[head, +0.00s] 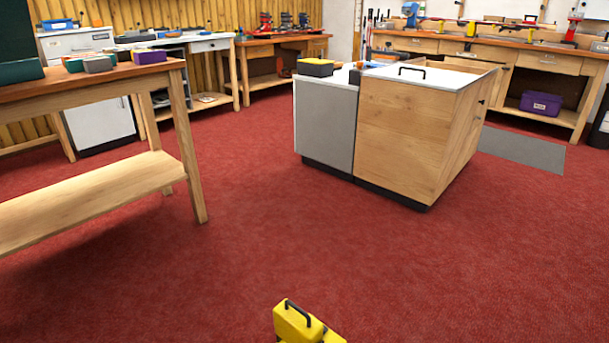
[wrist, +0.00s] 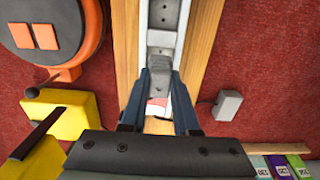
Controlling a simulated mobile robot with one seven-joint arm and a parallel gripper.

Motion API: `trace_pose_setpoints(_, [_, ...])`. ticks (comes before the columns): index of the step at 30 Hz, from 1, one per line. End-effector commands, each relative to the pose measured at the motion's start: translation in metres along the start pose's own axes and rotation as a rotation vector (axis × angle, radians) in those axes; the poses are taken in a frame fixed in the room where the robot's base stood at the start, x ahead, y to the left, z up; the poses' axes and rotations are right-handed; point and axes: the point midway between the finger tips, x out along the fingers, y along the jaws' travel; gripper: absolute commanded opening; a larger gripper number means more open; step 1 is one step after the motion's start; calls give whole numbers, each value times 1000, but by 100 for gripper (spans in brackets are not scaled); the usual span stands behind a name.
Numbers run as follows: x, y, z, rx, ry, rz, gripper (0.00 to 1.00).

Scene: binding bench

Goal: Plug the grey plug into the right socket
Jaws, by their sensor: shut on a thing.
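My gripper (wrist: 160,84) shows in the wrist view, with its two blue-grey fingers shut on a small ribbed grey block that looks like the grey plug (wrist: 159,75). The plug lies over a pale strip (wrist: 165,14) with dark holes, set on a wooden board (wrist: 205,30). The strip looks like the socket strip. The fingers and plug hide its near part, so I cannot tell which socket is the right one or whether the plug touches it. The head view does not show my gripper, the plug or the strip.
In the wrist view, an orange-and-black round thing (wrist: 45,28) and a yellow box (wrist: 68,108) are at left. A small grey box (wrist: 228,105) is at right. In the head view, a wooden cabinet (head: 405,135) stands beyond clear red floor; a yellow case (head: 298,322) is at the bottom.

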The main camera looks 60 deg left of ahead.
Motion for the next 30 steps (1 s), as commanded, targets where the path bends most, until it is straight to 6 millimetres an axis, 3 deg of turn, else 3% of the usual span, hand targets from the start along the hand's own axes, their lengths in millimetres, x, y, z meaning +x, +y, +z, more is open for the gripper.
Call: trace_pose_setpoints(30, [10, 0, 0, 0, 0, 0, 0])
